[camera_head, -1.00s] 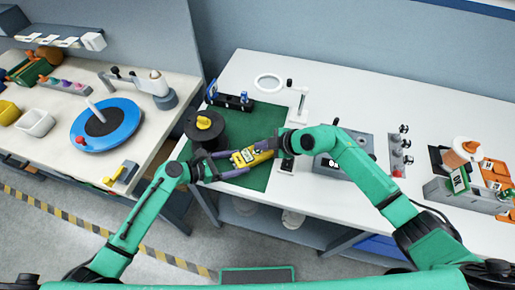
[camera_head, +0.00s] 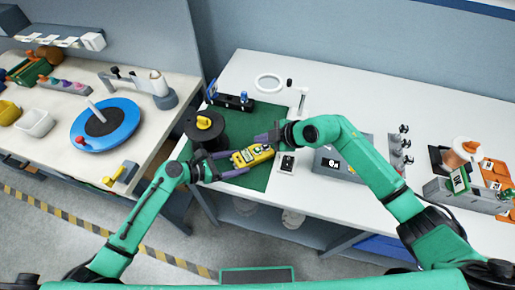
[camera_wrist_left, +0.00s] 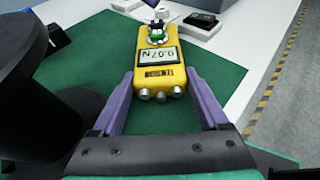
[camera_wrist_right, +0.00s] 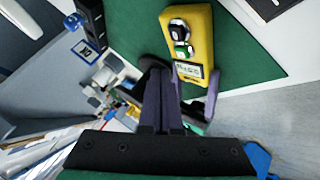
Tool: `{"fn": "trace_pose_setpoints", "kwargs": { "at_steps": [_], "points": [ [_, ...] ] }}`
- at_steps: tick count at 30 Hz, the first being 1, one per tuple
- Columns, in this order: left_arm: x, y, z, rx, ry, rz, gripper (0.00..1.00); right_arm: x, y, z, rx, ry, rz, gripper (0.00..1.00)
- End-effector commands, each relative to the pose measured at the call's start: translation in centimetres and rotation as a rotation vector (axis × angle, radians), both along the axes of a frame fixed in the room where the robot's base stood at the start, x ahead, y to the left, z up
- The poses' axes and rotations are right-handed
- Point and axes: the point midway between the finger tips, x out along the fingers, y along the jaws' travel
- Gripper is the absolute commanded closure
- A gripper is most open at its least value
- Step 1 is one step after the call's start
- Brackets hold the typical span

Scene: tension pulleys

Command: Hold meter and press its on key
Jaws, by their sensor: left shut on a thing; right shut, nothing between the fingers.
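The yellow meter (camera_head: 252,156) is held over the green mat by my left gripper (camera_head: 232,163). In the left wrist view the meter (camera_wrist_left: 160,62) sits between the two purple fingers, its metal-capped end toward me. Its display (camera_wrist_left: 157,56) shows characters that look like 0.07N upside down. A dark round part and a green key (camera_wrist_right: 183,49) show on its face in the right wrist view. My right gripper (camera_wrist_right: 160,78) is shut and empty beside the meter. In the head view the right gripper (camera_head: 264,137) is just behind the meter, apart from it.
A black spool with a yellow knob (camera_head: 204,122) stands left of the meter. A blue-and-black fixture (camera_head: 232,100) and a ring magnifier (camera_head: 268,83) are behind. A small black-and-white device (camera_head: 287,163) lies right of the meter. Bare green mat (camera_head: 262,178) is in front.

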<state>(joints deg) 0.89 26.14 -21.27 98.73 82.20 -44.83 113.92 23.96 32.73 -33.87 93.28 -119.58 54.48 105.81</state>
Motion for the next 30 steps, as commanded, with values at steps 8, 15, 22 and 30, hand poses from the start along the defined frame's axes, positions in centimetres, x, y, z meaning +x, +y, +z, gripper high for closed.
{"fn": "trace_pose_setpoints", "kwargs": {
  "at_steps": [8,15,22,30],
  "points": [
    [0.0,0.0,0.0,0.000,0.000,0.001,1.00,0.0,0.0,2.8,0.000,-0.001,0.000,1.00],
    [0.0,0.0,0.0,0.000,0.000,0.001,1.00,0.0,0.0,3.3,0.000,0.001,-0.002,1.00],
    [0.0,0.0,0.0,0.000,0.000,0.001,1.00,0.0,0.0,3.3,0.000,0.001,-0.001,1.00],
    [0.0,0.0,0.0,0.000,0.000,0.001,0.19,0.0,0.0,3.3,0.000,0.001,-0.001,1.00]
  ]
}}
